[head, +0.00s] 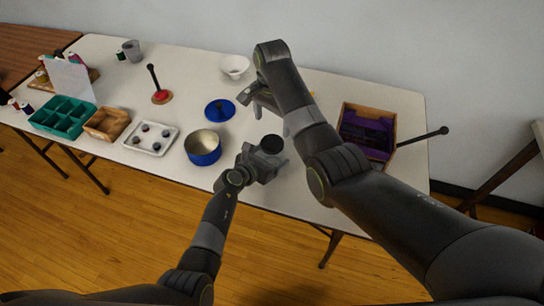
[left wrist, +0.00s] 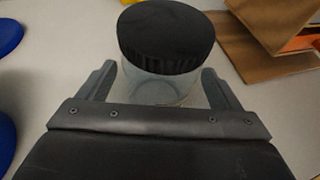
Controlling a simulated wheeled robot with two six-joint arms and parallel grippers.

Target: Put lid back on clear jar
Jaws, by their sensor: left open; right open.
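The clear jar (left wrist: 155,88) stands on the table with a black lid (left wrist: 166,35) on its top in the left wrist view. The lid looks level; I cannot tell whether it is fully seated. In the head view the black lid (head: 272,143) shows, and the jar's body is mostly hidden by my left gripper. My left gripper (head: 268,150) is open, with its fingers (left wrist: 160,82) on either side of the jar. My right gripper (head: 256,104) is open and empty, above the table beyond the jar.
A blue pot (head: 203,148) stands left of the jar, with a blue lid (head: 220,110) behind it. A wooden box (head: 388,157) with purple contents is at the right. A white bowl (head: 235,66) is at the back. A white tray (head: 139,147) and a green sorter (head: 62,124) are farther left.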

